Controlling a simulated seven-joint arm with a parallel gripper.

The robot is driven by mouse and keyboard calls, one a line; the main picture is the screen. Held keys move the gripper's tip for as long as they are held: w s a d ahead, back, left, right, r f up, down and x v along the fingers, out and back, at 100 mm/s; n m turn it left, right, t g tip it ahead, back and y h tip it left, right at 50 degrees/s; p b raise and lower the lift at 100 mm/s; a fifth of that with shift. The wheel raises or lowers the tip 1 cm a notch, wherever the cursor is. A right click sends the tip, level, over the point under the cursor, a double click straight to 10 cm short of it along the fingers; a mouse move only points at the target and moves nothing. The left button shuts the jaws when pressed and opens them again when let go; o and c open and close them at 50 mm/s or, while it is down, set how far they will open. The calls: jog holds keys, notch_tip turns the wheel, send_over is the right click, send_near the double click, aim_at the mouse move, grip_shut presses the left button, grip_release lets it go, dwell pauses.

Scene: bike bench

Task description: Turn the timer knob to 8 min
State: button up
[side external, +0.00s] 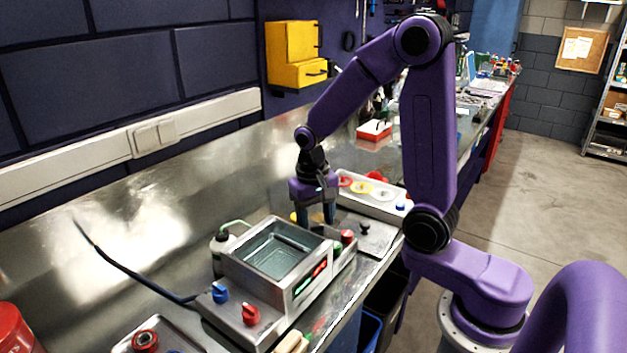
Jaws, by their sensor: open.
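A metal bench unit with an open basin (270,250) stands near the front edge of the bench. On its left part are a blue knob (220,292) and a red knob (251,314). A second red knob (347,236) and a green knob (337,249) are at its right end. I cannot tell which is the timer knob, and no minute marks can be read. My gripper (318,213) points down behind the right end of the unit, left of the second red knob. It is open, with no object visible between its fingers.
A flat plate with a black knob (365,228) lies right of the unit. A tray with coloured discs (371,190) is behind it. A bottle (222,246) stands at the basin's back left. A dark cable (130,268) rises at left.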

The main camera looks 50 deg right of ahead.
notch_tip(320, 180, up, 16)
jog(key=a, duration=0.1)
jog(key=shift+w+f, duration=0.15)
jog(key=shift+w, duration=0.05)
jog(key=c, duration=0.3)
jog(key=f+m, duration=0.2)
jog(key=f, duration=0.3)
jog(key=f+m, duration=0.2)
jog(key=f, duration=0.4)
jog(key=d+f+m, duration=0.1)
jog(key=f+m, duration=0.1)
jog(key=f, duration=0.4)
jog(key=shift+s+d+f, duration=0.1)
jog(key=shift+s+f, duration=0.1)
dwell(0.3)
